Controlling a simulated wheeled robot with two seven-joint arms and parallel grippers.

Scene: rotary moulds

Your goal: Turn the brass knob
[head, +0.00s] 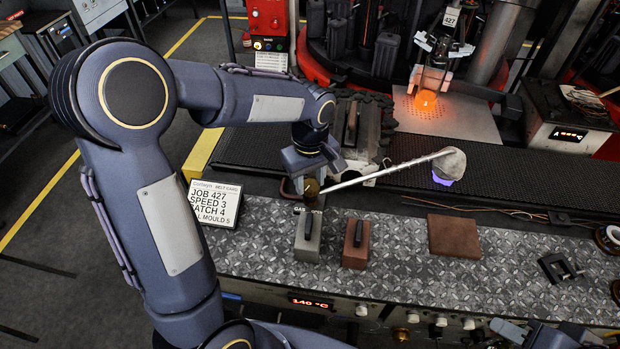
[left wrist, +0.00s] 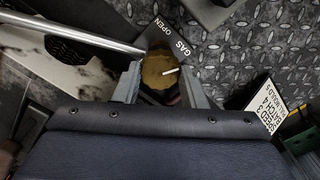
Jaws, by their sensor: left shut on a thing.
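The brass knob (left wrist: 158,70) sits between the fingers of my left gripper (left wrist: 160,84) in the left wrist view. A pale pointer mark shows on its face, angled toward the right. A dark plate (left wrist: 170,42) marked GAS OPEN lies beside it. In the head view my left gripper (head: 308,178) reaches down to the knob (head: 311,191), partly covering it. The gripper is shut on the knob. Part of my right gripper (head: 545,335) shows at the bottom right edge, cut off, its fingers unclear.
A long rod with a grey padded end (head: 450,162) slants over the belt (head: 500,180) close to my left gripper. A job card (head: 214,203) stands left of it. Grey (head: 308,238) and brown (head: 356,243) handled blocks stand in front. An orange glowing piece (head: 426,99) is farther back.

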